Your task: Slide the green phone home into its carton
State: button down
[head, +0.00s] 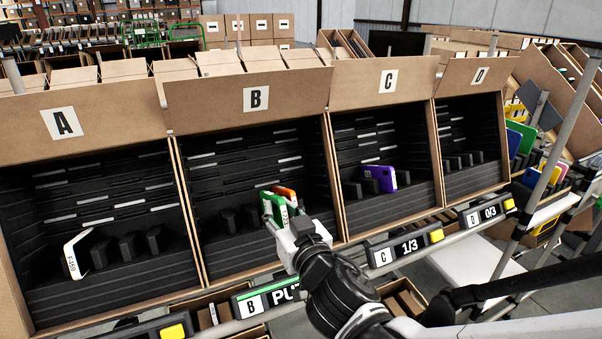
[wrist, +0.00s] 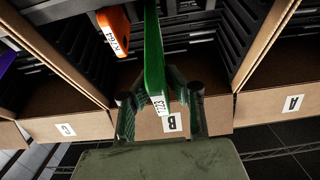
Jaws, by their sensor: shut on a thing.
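The green phone (head: 277,208) is in my gripper (head: 291,232) at the opening of carton B (head: 252,99). In the wrist view my gripper (wrist: 160,95) is shut on the green phone (wrist: 154,55), with a finger on each side. The phone is seen edge-on, with a white label near the fingers, and its far end reaches into the carton. An orange phone (head: 286,193) stands in carton B beside the green one. It also shows in the wrist view (wrist: 115,30), with a gap between the two. How deep the green phone sits in its slot I cannot tell.
Carton A (head: 62,122) at left holds a white phone (head: 77,254). Carton C (head: 389,80) at right holds a purple phone (head: 379,179). Carton D (head: 479,75) shows empty slots. Cardboard dividers separate the cartons, and a display rail (head: 408,246) runs along the front.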

jog(key=shift+w+a+f+b, duration=0.2)
jog(key=shift+w+f+b, duration=0.05)
jog(key=shift+w+b, duration=0.1)
jog(key=shift+w+a+f+b, duration=0.3)
jog(key=shift+w+b, duration=0.1)
jog(key=shift+w, duration=0.2)
jog(key=shift+w+a+f, duration=0.15)
jog(key=shift+w+f, duration=0.05)
jog(key=shift+w, duration=0.15)
dwell(0.5)
jog(key=shift+w+a+f+b, duration=0.35)
jog(key=shift+w+f+b, duration=0.1)
jog(key=shift+w+b, duration=0.25)
jog(key=shift+w+a+f+b, duration=0.4)
jog(key=shift+w+f+b, duration=0.1)
jog(key=shift+w+b, duration=0.15)
jog(key=shift+w+a+f+b, duration=0.35)
jog(key=shift+w+f+b, duration=0.1)
jog(key=shift+w+b, duration=0.25)
jog(key=shift+w+a+f+b, duration=0.2)
jog(key=shift+w+a+b, duration=0.1)
jog(key=shift+w, duration=0.15)
dwell(1.3)
jog(key=c, duration=1.6)
grip_release()
jog(key=shift+c, duration=0.2)
